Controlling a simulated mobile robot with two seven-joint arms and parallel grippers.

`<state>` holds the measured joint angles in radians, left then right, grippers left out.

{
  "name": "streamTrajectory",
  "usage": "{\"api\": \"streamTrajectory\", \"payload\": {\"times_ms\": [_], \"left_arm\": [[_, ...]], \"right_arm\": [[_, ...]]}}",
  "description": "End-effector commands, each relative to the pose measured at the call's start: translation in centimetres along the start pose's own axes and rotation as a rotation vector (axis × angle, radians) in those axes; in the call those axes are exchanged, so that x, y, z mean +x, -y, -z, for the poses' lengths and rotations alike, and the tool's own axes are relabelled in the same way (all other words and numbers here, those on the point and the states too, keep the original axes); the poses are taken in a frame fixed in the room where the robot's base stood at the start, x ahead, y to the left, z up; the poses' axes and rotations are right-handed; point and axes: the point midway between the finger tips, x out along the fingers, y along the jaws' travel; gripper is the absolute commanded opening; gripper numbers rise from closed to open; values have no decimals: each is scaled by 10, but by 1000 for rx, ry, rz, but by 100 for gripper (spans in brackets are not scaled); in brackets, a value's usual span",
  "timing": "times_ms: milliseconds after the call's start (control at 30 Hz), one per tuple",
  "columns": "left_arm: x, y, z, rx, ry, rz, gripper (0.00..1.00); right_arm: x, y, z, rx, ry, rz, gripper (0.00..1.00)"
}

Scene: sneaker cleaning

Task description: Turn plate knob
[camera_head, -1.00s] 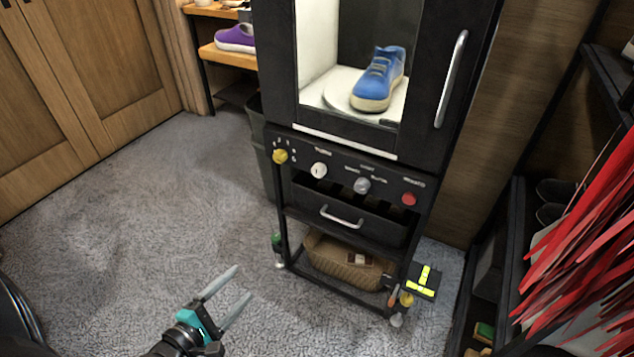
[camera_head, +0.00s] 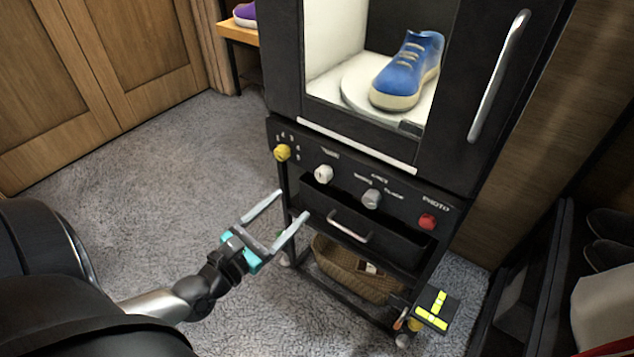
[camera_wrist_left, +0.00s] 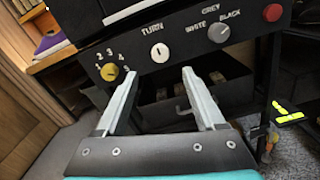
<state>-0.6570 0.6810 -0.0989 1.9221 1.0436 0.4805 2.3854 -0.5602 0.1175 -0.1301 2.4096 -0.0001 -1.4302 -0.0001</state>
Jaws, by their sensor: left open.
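The white knob under the label TURN (camera_head: 323,174) sits on the black control panel and also shows in the wrist view (camera_wrist_left: 159,52). A line on its face stands near upright. A round white plate (camera_head: 352,84) bearing a blue sneaker (camera_head: 408,72) is inside the cabinet above. My left gripper (camera_head: 293,203) is open and empty, below and left of the TURN knob and apart from it. In the wrist view its fingers (camera_wrist_left: 159,72) point at the panel, with the knob just beyond and between the tips. My right gripper is not in view.
Beside the TURN knob are a yellow numbered knob (camera_head: 282,152), a grey WHITE/GREY/BLACK knob (camera_head: 371,198) and a red PHOTO button (camera_head: 427,221). A drawer handle (camera_head: 349,228) and a wicker basket (camera_head: 350,272) are below. Carpet (camera_head: 150,190) is clear at left.

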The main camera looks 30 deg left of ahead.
Motion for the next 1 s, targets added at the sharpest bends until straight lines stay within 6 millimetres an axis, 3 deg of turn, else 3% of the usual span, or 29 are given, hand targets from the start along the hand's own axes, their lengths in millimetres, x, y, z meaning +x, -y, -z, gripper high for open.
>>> {"api": "streamTrajectory", "payload": {"times_ms": [133, 500, 700, 1000], "left_arm": [[26, 0, 0, -2, 4, -3, 71], [79, 0, 0, 0, 2, -3, 71], [95, 0, 1, 1, 0, -1, 71], [99, 0, 1, 1, -2, 0, 71]], "right_arm": [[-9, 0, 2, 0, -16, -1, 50], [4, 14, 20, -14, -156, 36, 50], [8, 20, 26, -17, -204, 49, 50], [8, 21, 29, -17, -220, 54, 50]]}}
